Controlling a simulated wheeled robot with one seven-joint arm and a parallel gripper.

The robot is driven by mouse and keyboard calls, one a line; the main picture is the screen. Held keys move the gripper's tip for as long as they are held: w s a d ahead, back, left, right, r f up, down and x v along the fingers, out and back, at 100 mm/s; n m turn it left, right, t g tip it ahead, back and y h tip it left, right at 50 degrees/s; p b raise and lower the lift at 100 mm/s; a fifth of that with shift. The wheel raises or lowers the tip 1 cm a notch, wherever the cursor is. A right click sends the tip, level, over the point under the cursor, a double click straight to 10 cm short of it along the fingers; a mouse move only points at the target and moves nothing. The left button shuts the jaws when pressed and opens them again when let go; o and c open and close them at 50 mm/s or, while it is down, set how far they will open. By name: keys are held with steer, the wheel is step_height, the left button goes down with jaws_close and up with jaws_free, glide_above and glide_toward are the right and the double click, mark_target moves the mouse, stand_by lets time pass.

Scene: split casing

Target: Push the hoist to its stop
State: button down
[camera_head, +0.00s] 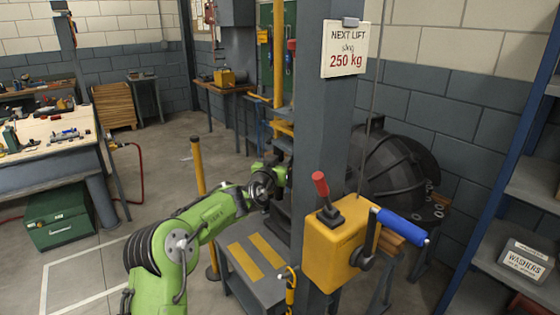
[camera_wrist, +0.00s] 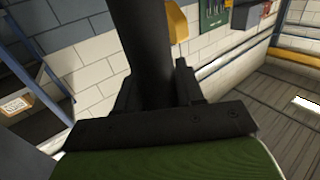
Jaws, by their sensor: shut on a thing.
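A yellow winch box (camera_head: 338,250) with a red-knobbed lever and a blue crank grip (camera_head: 402,227) is fixed to the grey post (camera_head: 327,120). Which part is the hoist I cannot tell for certain. My green arm reaches toward the post, and my gripper (camera_head: 280,172) is partly hidden by it. In the wrist view my gripper (camera_wrist: 158,90) is shut on a dark upright bar (camera_wrist: 148,45). The bar's far end is out of view. A yellow piece (camera_wrist: 177,22) shows beside the bar.
A sign (camera_head: 344,48) reading 250 kg hangs on the post. A large dark ribbed casing (camera_head: 392,170) stands behind it. A yellow bollard (camera_head: 198,165) stands left of my gripper. Blue shelving (camera_head: 525,190) is at right, a workbench (camera_head: 45,165) at left.

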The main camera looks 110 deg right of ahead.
steer(key=c, duration=1)
jaws_free()
steer(key=shift+s+a, duration=0.1)
steer(key=shift+s, duration=0.05)
steer(key=shift+c, duration=0.2)
steer(key=shift+o, duration=1.3)
steer(key=shift+s, duration=0.2)
steer(key=shift+w, duration=0.1)
steer(key=shift+w, duration=0.2)
steer(key=b+v, duration=0.2)
steer(key=v, duration=1.3)
steer(key=shift+w, duration=0.15)
steer(key=shift+a, duration=0.1)
